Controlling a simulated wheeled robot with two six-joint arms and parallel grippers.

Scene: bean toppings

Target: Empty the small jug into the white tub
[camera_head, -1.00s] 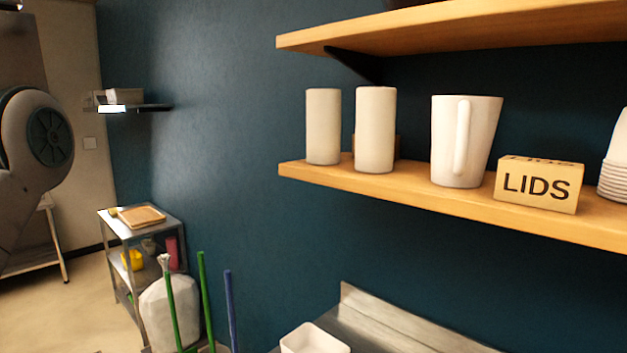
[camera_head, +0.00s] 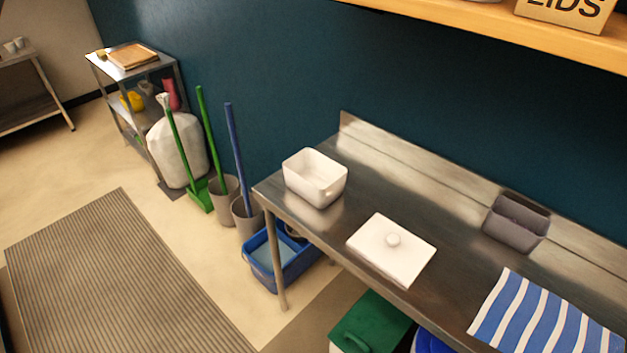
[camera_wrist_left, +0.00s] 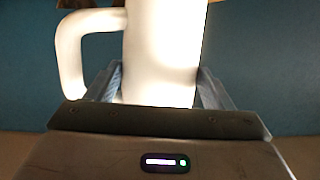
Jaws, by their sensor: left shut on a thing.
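The small white jug (camera_wrist_left: 165,40) fills the middle of the left wrist view, with its handle on the left. My left gripper (camera_wrist_left: 155,86) is shut on the jug's body, one finger on each side. The jug's top runs out of the frame, so its contents are hidden. The white tub (camera_head: 304,188) stands open on the left end of the steel counter in the head view. Its inside looks empty. Neither the jug nor my grippers show in the head view.
On the steel counter (camera_head: 345,211) lie a white lid (camera_head: 410,262) with a knob, a grey container (camera_head: 512,236) near the wall and a blue-striped cloth (camera_head: 545,318). A wooden shelf (camera_head: 560,38) overhangs at top right. Brooms and a blue bucket (camera_head: 290,272) stand left of the counter.

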